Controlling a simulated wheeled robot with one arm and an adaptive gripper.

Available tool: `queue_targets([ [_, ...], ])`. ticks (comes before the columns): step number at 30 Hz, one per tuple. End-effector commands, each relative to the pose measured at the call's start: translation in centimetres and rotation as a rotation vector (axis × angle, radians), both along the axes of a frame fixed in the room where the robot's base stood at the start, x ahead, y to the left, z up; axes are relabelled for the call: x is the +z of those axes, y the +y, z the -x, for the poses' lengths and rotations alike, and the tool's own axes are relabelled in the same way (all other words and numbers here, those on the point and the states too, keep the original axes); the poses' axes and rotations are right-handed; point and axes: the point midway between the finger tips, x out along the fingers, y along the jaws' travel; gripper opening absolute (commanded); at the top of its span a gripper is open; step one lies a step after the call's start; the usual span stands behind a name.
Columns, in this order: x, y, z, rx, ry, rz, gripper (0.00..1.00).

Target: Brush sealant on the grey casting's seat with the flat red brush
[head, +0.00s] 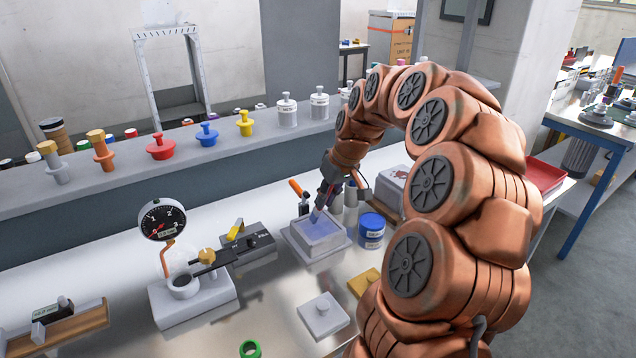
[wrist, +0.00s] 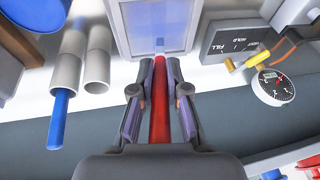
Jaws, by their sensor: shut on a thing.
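My gripper (head: 327,192) reaches down over the bench in the head view. In the wrist view my gripper (wrist: 159,88) is shut on the red brush (wrist: 159,115), whose handle runs between the two fingers. The brush's bluish-tipped end (wrist: 159,45) overlaps the near part of the casting's pale bluish seat. Whether the tip touches the surface I cannot tell. The grey casting (head: 322,254) is a square block with a raised rim, on the bench under my gripper. It also shows at the top of the wrist view (wrist: 121,30).
A blue-labelled jar (head: 371,232) and grey tubes (wrist: 97,70) stand close beside the casting. A dial gauge (head: 162,219) and a dark fill/hold block (head: 250,243) are to its left. A white square plate (head: 324,315) and green ring (head: 250,349) lie in front. Coloured knobs line the ledge behind.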

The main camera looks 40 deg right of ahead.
Motion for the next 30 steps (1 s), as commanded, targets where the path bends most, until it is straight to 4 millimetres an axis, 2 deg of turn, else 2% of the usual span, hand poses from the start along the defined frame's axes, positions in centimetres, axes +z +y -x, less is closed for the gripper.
queue_targets([
  [14, -0.1, 4.2, 0.0, -0.003, 0.000, 0.000, 0.00],
  [18, 2.4, 4.0, -0.1, -0.006, -0.005, 0.002, 0.00],
  [30, 5.9, 4.0, -0.1, -0.004, -0.004, 0.002, 0.00],
])
